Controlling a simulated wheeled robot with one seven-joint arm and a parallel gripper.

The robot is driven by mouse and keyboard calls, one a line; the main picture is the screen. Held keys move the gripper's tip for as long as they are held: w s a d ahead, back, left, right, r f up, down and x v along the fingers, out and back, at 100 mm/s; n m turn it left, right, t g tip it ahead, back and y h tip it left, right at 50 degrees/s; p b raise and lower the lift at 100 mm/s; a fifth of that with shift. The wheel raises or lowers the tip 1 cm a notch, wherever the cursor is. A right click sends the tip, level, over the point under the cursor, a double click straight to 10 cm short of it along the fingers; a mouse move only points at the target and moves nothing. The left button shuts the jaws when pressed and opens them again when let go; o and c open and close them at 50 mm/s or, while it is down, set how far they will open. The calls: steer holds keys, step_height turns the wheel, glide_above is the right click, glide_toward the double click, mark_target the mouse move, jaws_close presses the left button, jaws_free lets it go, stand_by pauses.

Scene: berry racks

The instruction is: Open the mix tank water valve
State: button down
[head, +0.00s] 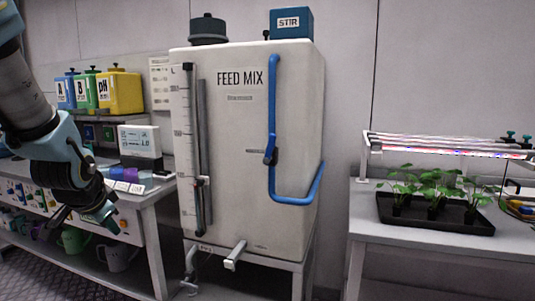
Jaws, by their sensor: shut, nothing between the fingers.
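The mix tank (228,130) is a tall cream tank marked FEED MIX, standing in the middle of the head view. A blue water pipe (274,90) runs down its front and bends right around the lower corner. The water valve (270,156) is a small dark blue fitting with a handle on the upright part of this pipe. My gripper (106,218) is at the left, low in front of the side bench, well apart from the valve. It is shut and empty.
A white outlet (235,256) juts from the tank's lower front, and a sight tube (187,150) runs up its left side. The left bench holds coloured jugs (119,92) and a meter (140,142). At right, a table carries a black plant tray (435,220) under a lamp frame.

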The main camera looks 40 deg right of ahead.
steer(key=w+d+r+m+t+h, duration=0.1)
steer(key=d+r+m+h, duration=0.15)
steer(key=d+m, duration=0.6)
steer(key=m+g+h+b, duration=0.35)
steer(key=m+h, duration=0.75)
steer(key=m, duration=0.4)
glide_toward(273, 147)
steer(key=s+d, duration=0.1)
steer(key=s, duration=0.4)
steer(key=r+p+x, duration=0.1)
steer(key=p+x, duration=0.3)
steer(key=x, duration=0.6)
steer(key=w+a+p, duration=0.2)
steer(key=w, duration=0.1)
steer(key=shift+w+f, duration=0.1)
steer(key=shift+w+f+b, duration=0.15)
steer(key=shift+b, duration=0.95)
